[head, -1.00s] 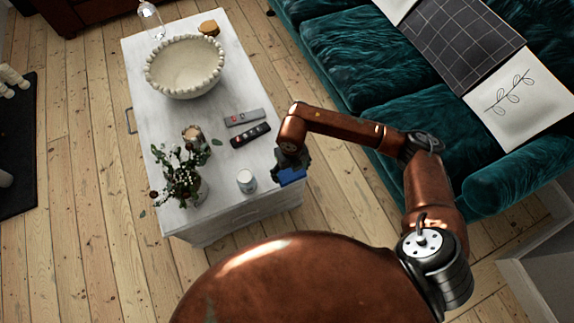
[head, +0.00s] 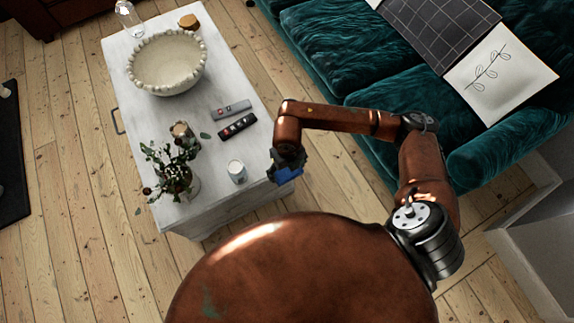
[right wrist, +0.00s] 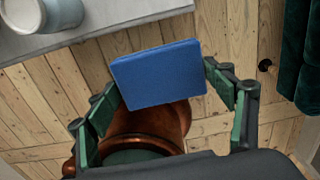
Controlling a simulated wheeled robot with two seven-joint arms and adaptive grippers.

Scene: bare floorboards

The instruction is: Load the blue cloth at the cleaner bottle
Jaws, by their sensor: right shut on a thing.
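The blue cloth (head: 288,175) is a small folded square in my right gripper (head: 285,164), at the right edge of the white table's near end. In the right wrist view the cloth (right wrist: 160,76) lies flat between the two fingers of the gripper (right wrist: 170,98), which is shut on it, with floorboards below. A clear bottle (head: 128,18) stands at the table's far left corner, well away from the gripper. It may be the cleaner bottle; its label cannot be read. My left gripper is not in view.
The white table (head: 228,75) holds a beaded bowl (head: 168,64), two remotes (head: 236,126), a plant in a vase (head: 174,172), a candle jar (head: 182,134) and a pale cup (head: 237,171). A teal sofa (head: 335,45) stands to the right. Bare floor lies left of the table.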

